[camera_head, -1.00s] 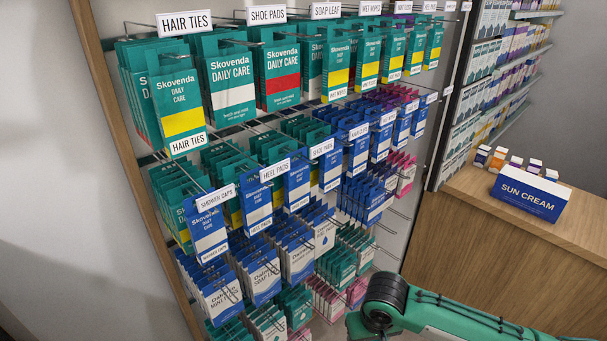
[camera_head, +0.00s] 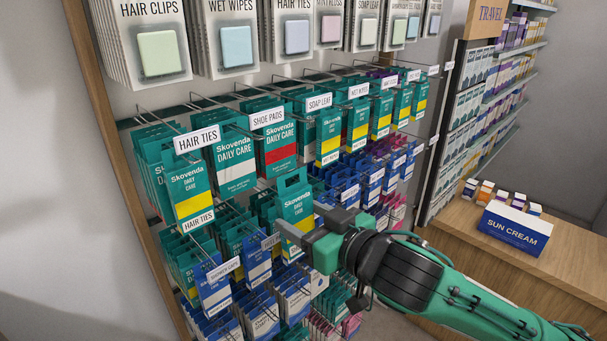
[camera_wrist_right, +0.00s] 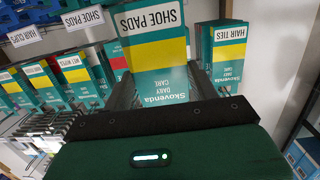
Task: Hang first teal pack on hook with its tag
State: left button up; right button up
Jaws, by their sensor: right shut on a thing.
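My right gripper (camera_head: 287,238) is shut on a teal pack (camera_head: 294,203), in front of the middle of the hook rack. In the right wrist view this held pack (camera_wrist_right: 158,50) appears upside down, with a yellow band and a "SHOE PADS" label. In the head view the gripper covers its lower part. A hook tag reading "SHOE PADS" (camera_head: 268,118) is above and left of the held pack; it also shows in the wrist view (camera_wrist_right: 83,18). The pack is apart from that tag. My left gripper is not in view.
Teal packs hang on neighbouring hooks, including one with a yellow band (camera_head: 187,195) by the "HAIR TIES" tag (camera_head: 197,139). Blue packs (camera_head: 213,290) hang lower. Metal hooks stick out between them. A counter at right holds a "SUN CREAM" box (camera_head: 515,228).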

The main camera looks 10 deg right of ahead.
jog(key=shift+t+y, duration=0.4)
jog(key=shift+y, duration=0.3)
jog(key=r, duration=0.2)
jog(key=s+r, duration=0.1)
jog(key=r, duration=0.1)
jog(key=r+p, duration=0.1)
jog(key=r, duration=0.1)
jog(key=shift+s+a+r, duration=0.1)
jog(key=shift+s+a, duration=0.1)
jog(key=shift+a, duration=0.15)
jog(key=f+b+x, duration=0.1)
jog(key=b+x, duration=0.1)
jog(key=x, duration=1)
jog(key=shift+w+a, duration=0.15)
jog(key=shift+w, duration=0.15)
jog(key=shift+f, duration=0.1)
jog(key=o, duration=1.1)
jog(key=shift+c, duration=0.2)
